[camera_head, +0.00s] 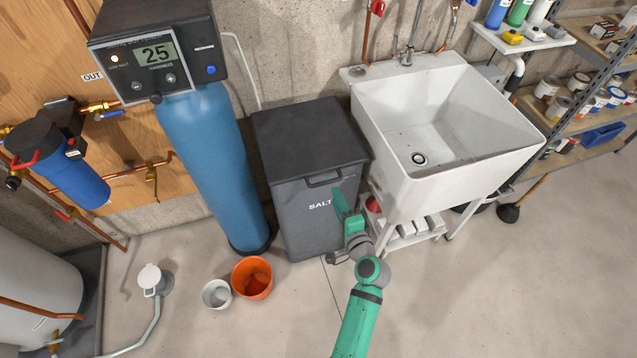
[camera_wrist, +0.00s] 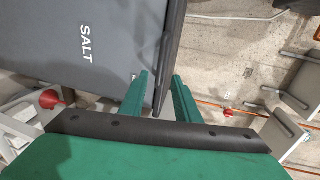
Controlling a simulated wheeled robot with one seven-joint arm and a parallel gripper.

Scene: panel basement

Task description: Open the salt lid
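The salt bin (camera_head: 300,222) is a dark grey box marked "SALT" in white. Its black lid (camera_head: 300,132) lies flat and closed on top. A handle (camera_head: 324,179) shows at the front, just below the lid. My gripper (camera_head: 340,203) is at the bin's front right, near the lid's front corner. In the wrist view the bin's front (camera_wrist: 75,35) fills the left, and the lid's edge (camera_wrist: 172,50) runs down between the fingers of my gripper (camera_wrist: 160,85). The fingers stand apart, one on each side of it. I cannot tell whether either touches it.
A white sink (camera_head: 440,130) stands close on the bin's right. A blue tank (camera_head: 213,165) stands close on its left. An orange bucket (camera_head: 252,278) and a white bucket (camera_head: 216,293) are on the floor at front left. The floor in front of the bin is mostly clear.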

